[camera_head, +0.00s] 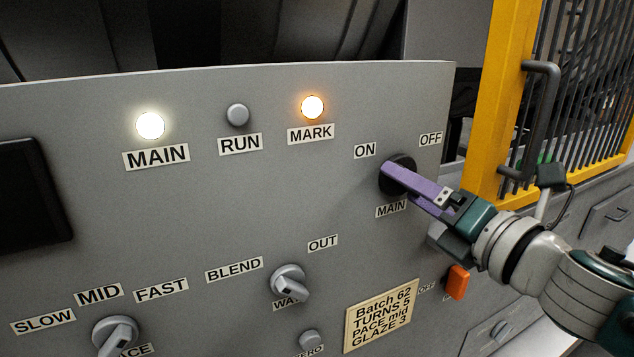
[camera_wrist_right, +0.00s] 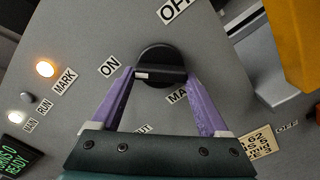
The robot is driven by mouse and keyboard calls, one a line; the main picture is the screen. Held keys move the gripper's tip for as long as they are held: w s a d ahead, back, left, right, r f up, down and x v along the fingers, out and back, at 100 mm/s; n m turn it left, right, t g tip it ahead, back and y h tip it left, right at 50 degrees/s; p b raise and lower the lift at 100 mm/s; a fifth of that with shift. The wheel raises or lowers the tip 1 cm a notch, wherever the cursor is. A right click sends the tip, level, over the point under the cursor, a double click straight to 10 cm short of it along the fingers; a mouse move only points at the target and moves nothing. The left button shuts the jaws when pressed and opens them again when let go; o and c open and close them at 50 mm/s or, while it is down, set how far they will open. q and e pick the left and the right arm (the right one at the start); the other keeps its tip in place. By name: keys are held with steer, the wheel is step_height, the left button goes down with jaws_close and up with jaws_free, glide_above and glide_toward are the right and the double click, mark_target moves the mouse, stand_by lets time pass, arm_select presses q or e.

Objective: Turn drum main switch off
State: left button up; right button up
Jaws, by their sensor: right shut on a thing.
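The drum main switch is a round black knob with a raised bar, between the ON and OFF labels and above a MAIN label. It shows in the head view (camera_head: 395,163) and the right wrist view (camera_wrist_right: 160,55). The white mark on its bar sits at the end on the ON label's side. My right gripper (camera_head: 412,180) has its purple fingers shut on the bar, one at each end, as the right wrist view (camera_wrist_right: 160,80) shows. The MAIN lamp (camera_head: 150,125) glows white. My left gripper is not in view.
The MARK lamp (camera_head: 312,107) glows amber and the RUN lamp (camera_head: 237,115) is dark. Lower down are a grey selector knob (camera_head: 288,280), another knob (camera_head: 115,335), an orange switch (camera_head: 458,282) and a batch note (camera_head: 381,315). A yellow barred gate (camera_head: 508,100) stands at right.

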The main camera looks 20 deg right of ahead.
steer(key=shift+r+m, duration=0.1)
steer(key=shift+m, duration=0.2)
steer(key=m+p, duration=0.1)
steer(key=m, duration=0.4)
steer(key=m+p, duration=0.1)
steer(key=m, duration=0.5)
steer(key=m+p, duration=0.1)
steer(key=m, duration=0.5)
steer(key=shift+r+p, duration=0.3)
steer(key=shift+r, duration=0.1)
steer(key=shift+m, duration=0.3)
steer(key=o, duration=1.2)
steer(key=shift+o, duration=0.2)
steer(key=shift+s, duration=0.1)
